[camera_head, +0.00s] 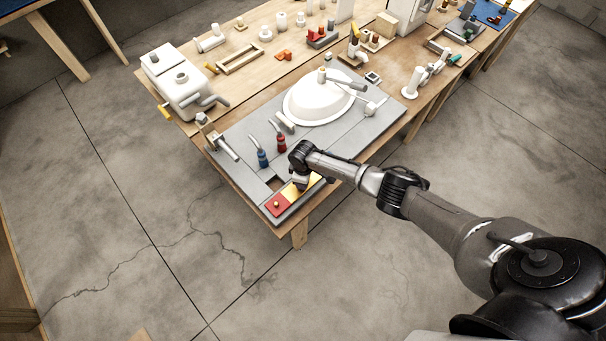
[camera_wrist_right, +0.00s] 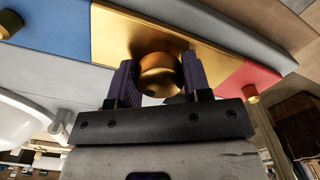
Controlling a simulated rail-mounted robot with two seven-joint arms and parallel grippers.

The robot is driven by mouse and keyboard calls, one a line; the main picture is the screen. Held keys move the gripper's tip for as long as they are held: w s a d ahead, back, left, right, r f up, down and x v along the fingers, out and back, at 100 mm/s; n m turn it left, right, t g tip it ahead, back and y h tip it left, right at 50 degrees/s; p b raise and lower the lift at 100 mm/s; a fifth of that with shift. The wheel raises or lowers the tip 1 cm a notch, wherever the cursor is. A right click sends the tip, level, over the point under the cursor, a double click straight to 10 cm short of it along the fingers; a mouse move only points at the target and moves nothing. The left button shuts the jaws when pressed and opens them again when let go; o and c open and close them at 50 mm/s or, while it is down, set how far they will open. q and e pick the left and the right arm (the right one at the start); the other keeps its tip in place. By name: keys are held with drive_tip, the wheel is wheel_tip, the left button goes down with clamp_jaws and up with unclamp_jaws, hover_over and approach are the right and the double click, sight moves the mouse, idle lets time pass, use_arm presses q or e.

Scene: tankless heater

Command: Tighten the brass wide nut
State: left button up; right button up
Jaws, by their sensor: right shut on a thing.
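The brass wide nut (camera_wrist_right: 160,70) is a round, shiny piece against a gold plate (camera_wrist_right: 115,30) in the right wrist view. My right gripper (camera_wrist_right: 160,82) is shut on it, one dark finger on each side. In the head view the right gripper (camera_head: 301,182) points down over the gold plate (camera_head: 289,191) at the near corner of the workbench, and hides the nut. How far the nut is turned cannot be told. My left gripper is in neither view.
A red plate (camera_head: 276,207) with a small brass piece (camera_wrist_right: 250,93) borders the gold one; a blue plate (camera_wrist_right: 45,30) lies on its other side. A white basin (camera_head: 310,100) sits farther back.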

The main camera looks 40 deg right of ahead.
drive_tip(key=m+p, duration=0.1)
drive_tip(key=m, duration=0.1)
drive_tip(key=shift+s+m, duration=0.1)
drive_tip(key=shift+m, duration=0.3)
drive_tip(key=shift+f+m, duration=0.2)
drive_tip(key=shift+m, duration=0.5)
drive_tip(key=shift+d, duration=0.1)
drive_tip(key=shift+r+m+p, duration=0.15)
drive_tip(key=shift+m+p, duration=0.45)
drive_tip(key=shift+m, duration=0.5)
drive_tip(key=shift+m+p, duration=0.3)
drive_tip(key=shift+m, duration=0.5)
drive_tip(key=o, duration=0.9)
drive_tip(key=shift+n, duration=0.3)
